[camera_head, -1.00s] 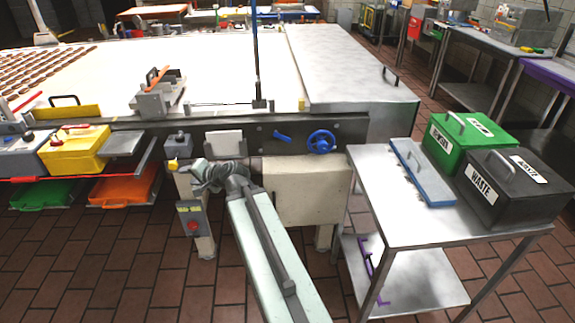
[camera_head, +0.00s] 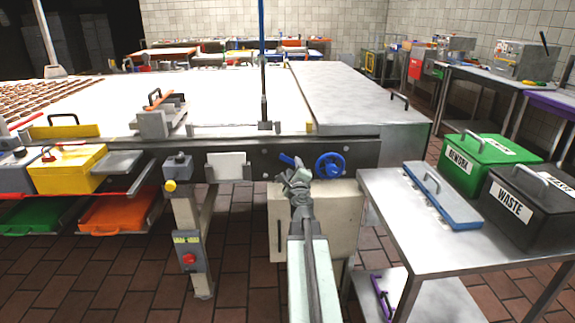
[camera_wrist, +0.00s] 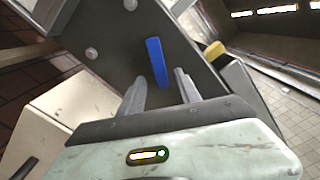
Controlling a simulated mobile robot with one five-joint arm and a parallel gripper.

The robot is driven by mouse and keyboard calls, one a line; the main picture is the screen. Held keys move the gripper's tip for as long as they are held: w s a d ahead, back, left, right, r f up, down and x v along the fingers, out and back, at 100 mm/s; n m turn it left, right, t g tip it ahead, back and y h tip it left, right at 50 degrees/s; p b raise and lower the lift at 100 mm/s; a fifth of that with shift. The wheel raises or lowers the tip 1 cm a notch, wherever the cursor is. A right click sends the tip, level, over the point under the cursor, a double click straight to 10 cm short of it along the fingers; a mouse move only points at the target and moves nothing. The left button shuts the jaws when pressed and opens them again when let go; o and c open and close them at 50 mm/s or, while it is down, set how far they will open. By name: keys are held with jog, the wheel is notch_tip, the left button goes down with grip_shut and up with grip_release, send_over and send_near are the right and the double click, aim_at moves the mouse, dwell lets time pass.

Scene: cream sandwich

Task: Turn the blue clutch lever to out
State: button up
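The blue clutch lever (camera_head: 287,160) is on the dark side rail of the large conveyor table, left of a blue handwheel (camera_head: 330,165). My gripper (camera_head: 298,177) is just in front of it and hides its lower right part in the head view. In the wrist view, the blue lever (camera_wrist: 155,60) stands nearly upright on the dark plate, leaning slightly. My gripper's two fingers (camera_wrist: 160,78) are open, one on each side of the lever's lower end. Contact cannot be told.
A metal table (camera_head: 400,215) at the right holds a blue-lidded tray (camera_head: 440,197), a green bin (camera_head: 470,165) and a black waste bin (camera_head: 530,205). A post with a control box (camera_head: 188,255) stands left of my arm.

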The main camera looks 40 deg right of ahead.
jog(key=shift+w+d, duration=0.65)
jog(key=shift+d, duration=0.35)
jog(key=shift+a, duration=0.1)
grip_shut()
jog(key=shift+w, duration=0.15)
